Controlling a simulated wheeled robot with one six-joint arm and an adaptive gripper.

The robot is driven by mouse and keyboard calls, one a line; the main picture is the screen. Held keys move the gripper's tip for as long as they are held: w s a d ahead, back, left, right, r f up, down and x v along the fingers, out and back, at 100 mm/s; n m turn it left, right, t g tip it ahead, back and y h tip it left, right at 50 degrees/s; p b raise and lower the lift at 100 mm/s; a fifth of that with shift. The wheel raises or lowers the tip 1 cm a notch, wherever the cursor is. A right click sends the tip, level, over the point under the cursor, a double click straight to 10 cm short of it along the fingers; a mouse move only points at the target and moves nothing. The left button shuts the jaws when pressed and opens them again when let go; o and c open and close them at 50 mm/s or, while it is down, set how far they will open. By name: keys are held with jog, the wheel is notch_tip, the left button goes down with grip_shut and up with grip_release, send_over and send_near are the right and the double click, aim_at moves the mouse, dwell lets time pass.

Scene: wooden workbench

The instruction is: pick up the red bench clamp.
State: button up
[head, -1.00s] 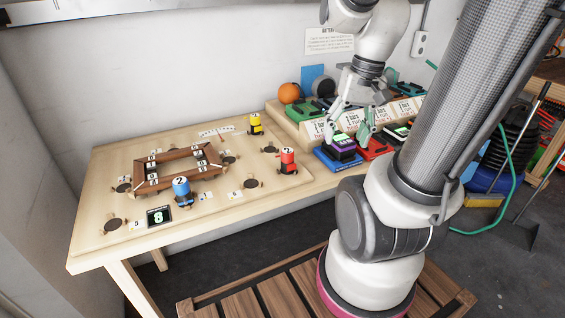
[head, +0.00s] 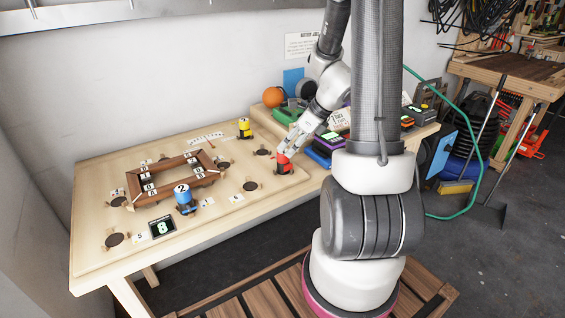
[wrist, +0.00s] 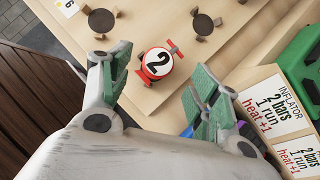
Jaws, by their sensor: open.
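The red bench clamp (head: 284,166) stands near the right edge of the pale board on the bench. In the wrist view its round top with a black 2 (wrist: 157,62) shows just beyond the fingertips, and its small red handle sticks out to the upper right. My gripper (head: 288,148) is above the clamp in the head view and hides part of its top. In the wrist view my gripper (wrist: 158,80) is open and empty, with the green-padded fingers spread to either side below the clamp. I cannot tell the exact height gap.
A blue clamp (head: 183,198) and a yellow clamp (head: 244,128) stand elsewhere on the board. A brown wooden frame (head: 143,190) lies at left. Dark round pads (wrist: 101,20) lie near the red clamp. Labelled devices (wrist: 272,108) stand at right.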

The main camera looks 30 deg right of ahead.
aim_at(285, 151)
jog(key=x, duration=0.5)
jog(key=shift+a+f, duration=0.2)
jog(key=shift+f, duration=0.15)
jog(key=shift+c, duration=0.4)
